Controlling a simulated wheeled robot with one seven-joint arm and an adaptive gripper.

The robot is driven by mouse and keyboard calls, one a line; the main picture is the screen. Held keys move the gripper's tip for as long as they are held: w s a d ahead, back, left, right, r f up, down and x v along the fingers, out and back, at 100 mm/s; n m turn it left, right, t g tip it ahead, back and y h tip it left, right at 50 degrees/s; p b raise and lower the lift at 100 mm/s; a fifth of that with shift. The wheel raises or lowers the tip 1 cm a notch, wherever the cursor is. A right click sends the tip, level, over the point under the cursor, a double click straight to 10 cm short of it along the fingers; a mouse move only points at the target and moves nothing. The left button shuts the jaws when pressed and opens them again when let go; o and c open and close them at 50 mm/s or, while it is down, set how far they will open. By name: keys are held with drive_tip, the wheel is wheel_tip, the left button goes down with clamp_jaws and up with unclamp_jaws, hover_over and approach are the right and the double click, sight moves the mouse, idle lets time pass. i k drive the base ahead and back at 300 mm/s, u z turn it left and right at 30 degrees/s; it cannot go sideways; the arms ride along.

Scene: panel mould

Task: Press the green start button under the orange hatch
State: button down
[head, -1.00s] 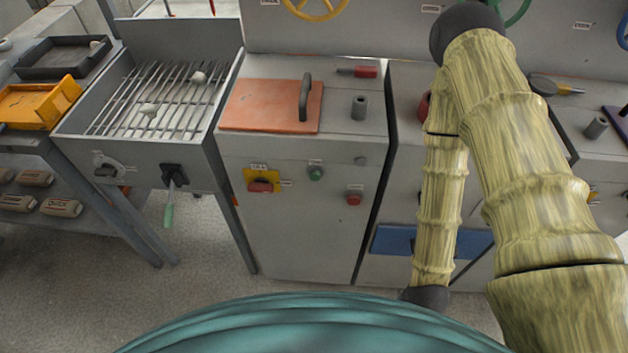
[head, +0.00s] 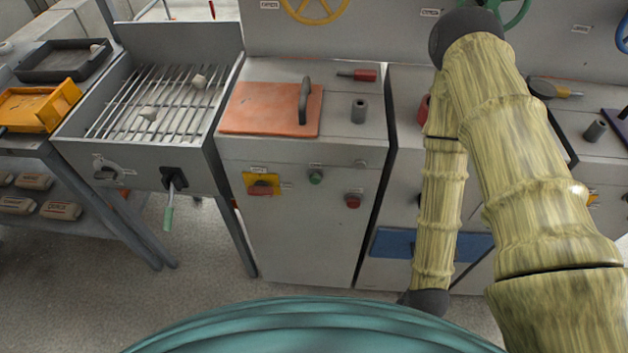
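The orange hatch (head: 262,108) lies flat and closed on top of the grey cabinet (head: 300,232), with a dark upright handle (head: 304,100) at its right side. The green button (head: 316,177) is on the cabinet's front face, below the hatch and under a small label. A red button (head: 352,201) sits to its right and lower. A red switch on a yellow plate (head: 262,185) sits to its left. My arm stands at the right of the view. My gripper is not in view.
A grey grill bench (head: 130,166) with a green-handled lever (head: 169,215) stands left of the cabinet. An orange tray (head: 40,104) is farther left. A grey cylinder (head: 358,110) and a red-handled tool (head: 364,75) lie on the cabinet top. Floor in front is clear.

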sight(315, 179)
drive_tip(key=z, duration=0.4)
drive_tip(key=k, duration=1.1)
drive_tip(key=u, duration=0.25)
